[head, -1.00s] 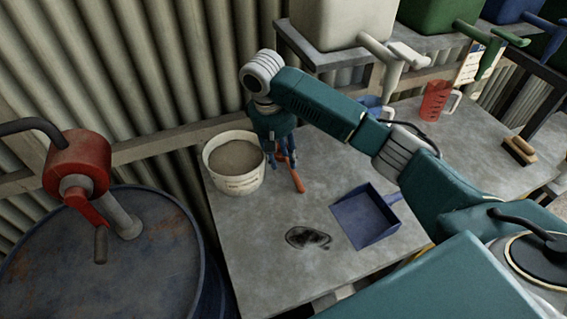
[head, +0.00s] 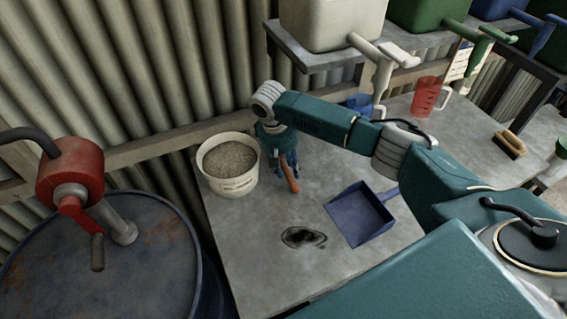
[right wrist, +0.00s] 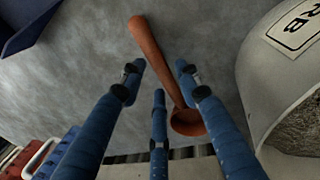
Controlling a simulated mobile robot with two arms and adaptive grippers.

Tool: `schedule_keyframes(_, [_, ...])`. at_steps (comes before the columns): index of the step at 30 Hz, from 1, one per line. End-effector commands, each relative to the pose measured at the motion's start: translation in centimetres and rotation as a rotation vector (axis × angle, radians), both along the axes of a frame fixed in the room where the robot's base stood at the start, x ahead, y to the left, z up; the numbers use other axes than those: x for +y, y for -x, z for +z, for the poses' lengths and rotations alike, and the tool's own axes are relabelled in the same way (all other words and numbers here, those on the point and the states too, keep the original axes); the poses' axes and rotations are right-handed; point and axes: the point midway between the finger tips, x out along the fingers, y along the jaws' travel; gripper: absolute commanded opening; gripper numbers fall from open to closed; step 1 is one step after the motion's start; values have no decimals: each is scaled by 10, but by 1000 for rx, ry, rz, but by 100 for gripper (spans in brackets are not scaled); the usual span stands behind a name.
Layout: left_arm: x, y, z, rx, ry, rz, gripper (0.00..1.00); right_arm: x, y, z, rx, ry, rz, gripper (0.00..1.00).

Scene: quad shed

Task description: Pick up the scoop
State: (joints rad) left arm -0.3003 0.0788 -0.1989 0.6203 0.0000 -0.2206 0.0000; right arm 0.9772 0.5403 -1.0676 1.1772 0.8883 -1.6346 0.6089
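The scoop (head: 290,178) is orange-brown and lies on the grey workbench to the right of the white bucket in the head view, partly hidden by my right gripper. In the right wrist view the scoop (right wrist: 160,62) shows its long handle and a round bowl at the lower end. My right gripper (head: 284,168) is over the scoop. In the right wrist view its blue fingers (right wrist: 158,78) are spread with the handle in the gap between them; the right finger is close to the handle, and contact cannot be told. My left gripper is not in view.
The white bucket (head: 229,186) of grey grit stands close beside the gripper. A blue dustpan (head: 358,216) and a dark stain (head: 304,237) lie in front. A red jug (head: 427,96) and a brush (head: 510,144) are farther right. A drum with a red pump (head: 75,172) stands left.

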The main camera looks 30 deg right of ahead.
Motion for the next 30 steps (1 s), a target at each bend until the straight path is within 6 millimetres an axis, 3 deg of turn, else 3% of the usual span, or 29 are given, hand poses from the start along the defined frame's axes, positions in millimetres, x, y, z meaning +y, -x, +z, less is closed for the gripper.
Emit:
schedule_keyframes(8, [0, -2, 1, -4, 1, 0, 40, -1, 0, -7, -1, 0, 1, 33])
schedule_keyframes(14, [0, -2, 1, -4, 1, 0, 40, -1, 0, -6, -1, -1, 1, 0])
schedule_keyframes(25, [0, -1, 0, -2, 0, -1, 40, -1, 0, -4, -2, -1, 1, 0])
schedule_keyframes(30, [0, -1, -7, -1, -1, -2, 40, 0, -1, 15, -5, -3, 3, 0])
